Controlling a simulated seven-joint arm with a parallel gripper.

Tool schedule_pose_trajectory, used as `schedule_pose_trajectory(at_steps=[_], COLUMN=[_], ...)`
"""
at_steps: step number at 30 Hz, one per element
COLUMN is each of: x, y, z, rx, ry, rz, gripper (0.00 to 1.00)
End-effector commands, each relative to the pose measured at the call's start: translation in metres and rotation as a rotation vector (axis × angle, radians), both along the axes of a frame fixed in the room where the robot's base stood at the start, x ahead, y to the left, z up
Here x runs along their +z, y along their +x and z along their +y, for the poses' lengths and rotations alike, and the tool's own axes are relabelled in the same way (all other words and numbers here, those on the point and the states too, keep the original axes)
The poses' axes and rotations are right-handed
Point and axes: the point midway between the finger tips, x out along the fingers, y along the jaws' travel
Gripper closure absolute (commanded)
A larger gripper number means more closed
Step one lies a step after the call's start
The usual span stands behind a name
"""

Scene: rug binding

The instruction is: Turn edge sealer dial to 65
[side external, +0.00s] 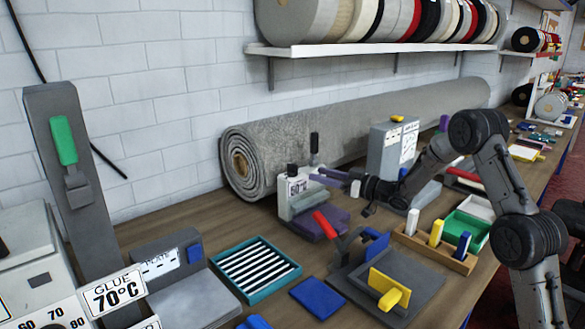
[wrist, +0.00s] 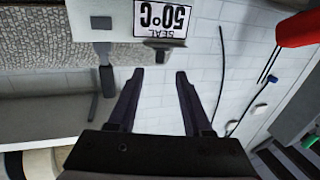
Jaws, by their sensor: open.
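A small dark part (wrist: 163,45), possibly the dial, shows at the sign's edge; no dial markings can be read. My gripper (side external: 317,174) is close to the sealer's right side at sign height. In the wrist view my gripper (wrist: 159,74) is open and empty, its fingers apart and pointing towards the sealer, not visibly touching it.
A grey rug roll (side external: 360,118) lies behind the sealer against the wall. A grey box unit (side external: 385,150) stands close behind my gripper. A teal tray (side external: 257,267), a yellow-handled tool (side external: 390,288) and a wooden block holder (side external: 435,250) occupy the front. A glue machine (side external: 30,262) stands left.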

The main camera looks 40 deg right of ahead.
Motion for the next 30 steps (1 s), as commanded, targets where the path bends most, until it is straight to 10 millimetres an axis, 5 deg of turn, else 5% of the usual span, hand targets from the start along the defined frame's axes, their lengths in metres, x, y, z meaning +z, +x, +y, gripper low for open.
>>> schedule_pose_trajectory(at_steps=[15, 29, 30], x=[0.000, 0.000, 0.000], y=[0.088, 0.099, 0.099], z=[0.024, 0.027, 0.027], rx=[0.000, -0.002, -0.002], ry=[-0.001, 0.000, 0.000], rz=[0.000, 0.000, 0.000], gripper=[0.50, 0.50, 0.55])
